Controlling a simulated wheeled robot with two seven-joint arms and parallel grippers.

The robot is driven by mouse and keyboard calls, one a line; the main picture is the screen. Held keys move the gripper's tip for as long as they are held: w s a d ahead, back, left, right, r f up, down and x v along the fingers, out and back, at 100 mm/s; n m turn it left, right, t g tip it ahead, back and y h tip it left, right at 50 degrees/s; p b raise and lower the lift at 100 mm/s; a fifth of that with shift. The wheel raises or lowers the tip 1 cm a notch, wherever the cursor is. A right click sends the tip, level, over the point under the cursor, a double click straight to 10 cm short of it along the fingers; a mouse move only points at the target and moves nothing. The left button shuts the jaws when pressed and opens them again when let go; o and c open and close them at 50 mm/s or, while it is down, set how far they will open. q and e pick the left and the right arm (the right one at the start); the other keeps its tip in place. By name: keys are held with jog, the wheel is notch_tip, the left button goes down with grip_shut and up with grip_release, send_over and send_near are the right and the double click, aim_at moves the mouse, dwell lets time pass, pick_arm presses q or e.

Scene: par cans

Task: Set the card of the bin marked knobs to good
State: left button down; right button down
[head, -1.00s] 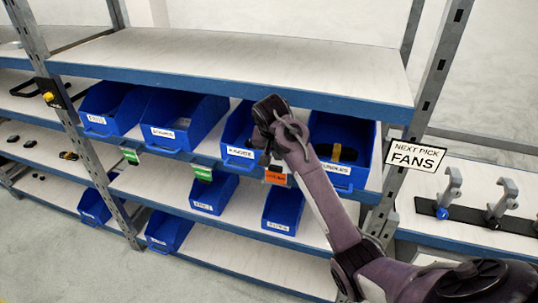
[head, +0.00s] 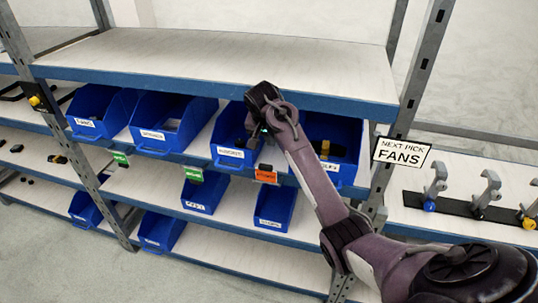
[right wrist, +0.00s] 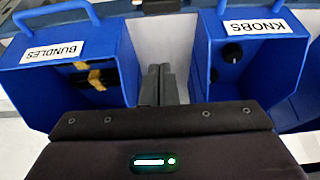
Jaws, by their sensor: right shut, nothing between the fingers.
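The blue knobs bin (head: 235,133) stands on the middle shelf; its label reads KNOBS in the right wrist view (right wrist: 254,32), where a dark knob shows inside. An orange card (head: 266,177) hangs on the shelf edge below that bin's right side; its word is too small to read. My right gripper (head: 259,138) is in front of the gap between the knobs bin and the bundles bin (head: 341,130), above the orange card. In the right wrist view its fingers (right wrist: 159,84) are together and empty. My left gripper is not in view.
Two more blue bins stand to the left, with green cards (head: 193,174) on the shelf edge. Smaller blue bins (head: 274,205) sit on the shelf below. A rack post with a NEXT PICK FANS sign (head: 401,151) is at right. The top shelf (head: 220,62) is bare.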

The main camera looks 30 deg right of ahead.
aim_at(266, 173)
jog(key=p+x, duration=0.2)
jog(key=x, duration=0.3)
jog(key=shift+d+f, duration=0.15)
jog(key=shift+f, duration=0.2)
jog(key=s+a+p, duration=0.2)
jog(key=a, duration=0.1)
jog(key=shift+s+f+p, duration=0.15)
jog(key=shift+f+p, duration=0.15)
jog(key=shift+p, duration=0.05)
